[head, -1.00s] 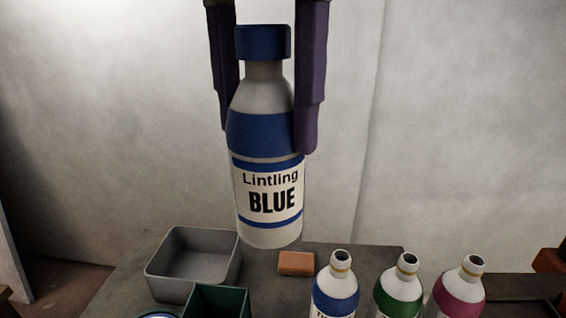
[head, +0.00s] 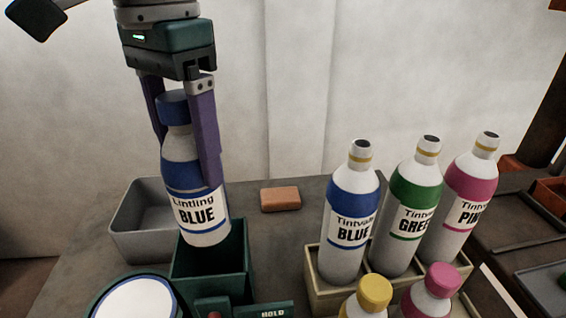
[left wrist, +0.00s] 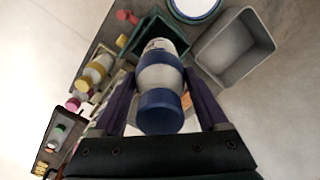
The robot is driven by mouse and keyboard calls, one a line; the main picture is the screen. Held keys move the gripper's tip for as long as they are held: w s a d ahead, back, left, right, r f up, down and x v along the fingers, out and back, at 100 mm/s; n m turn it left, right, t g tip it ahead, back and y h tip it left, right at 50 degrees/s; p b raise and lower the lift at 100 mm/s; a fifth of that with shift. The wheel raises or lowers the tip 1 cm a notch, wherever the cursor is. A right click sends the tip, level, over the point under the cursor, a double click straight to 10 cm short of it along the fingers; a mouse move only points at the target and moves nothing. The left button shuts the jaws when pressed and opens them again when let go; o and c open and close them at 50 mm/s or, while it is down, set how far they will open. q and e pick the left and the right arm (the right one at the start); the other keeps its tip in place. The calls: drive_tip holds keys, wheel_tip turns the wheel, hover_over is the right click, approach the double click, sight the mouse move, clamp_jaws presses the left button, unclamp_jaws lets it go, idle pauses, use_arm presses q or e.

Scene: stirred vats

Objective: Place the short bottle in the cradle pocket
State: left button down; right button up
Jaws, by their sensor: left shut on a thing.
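The short bottle (head: 196,213), white with a blue cap, blue bands and the label "Lintling BLUE", hangs slightly tilted in my left gripper (head: 188,160). The gripper is shut on it, with one purple finger on each side of its upper body. A dark green open-topped box (head: 237,265), which looks like the cradle pocket, stands below. The bottle's base overlaps the box's far left rim in the head view and appears above the opening. In the left wrist view the bottle's cap (left wrist: 160,111) faces the camera, with the green box (left wrist: 148,28) beyond. My right gripper is not in view.
A grey tray (head: 127,232) stands left of the green box. An orange block (head: 281,199) lies behind it. Tall Tintvale bottles, blue (head: 352,205), green (head: 413,205) and pink (head: 470,205), stand in a beige crate (head: 312,277) to the right. A round white-topped vessel (head: 135,302) is in front.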

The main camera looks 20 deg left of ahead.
sight(192, 173)
use_arm(q)
wheel_tip(192, 173, down, 15)
drive_tip(key=b, duration=0.2)
drive_tip(key=shift+f+b, duration=0.15)
drive_tip(key=shift+b, duration=0.25)
drive_tip(key=shift+c, duration=1)
unclamp_jaws()
drive_tip(key=shift+f, duration=0.1)
wheel_tip(192, 173, up, 12)
drive_tip(key=p, duration=0.2)
drive_tip(key=shift+p, duration=0.3)
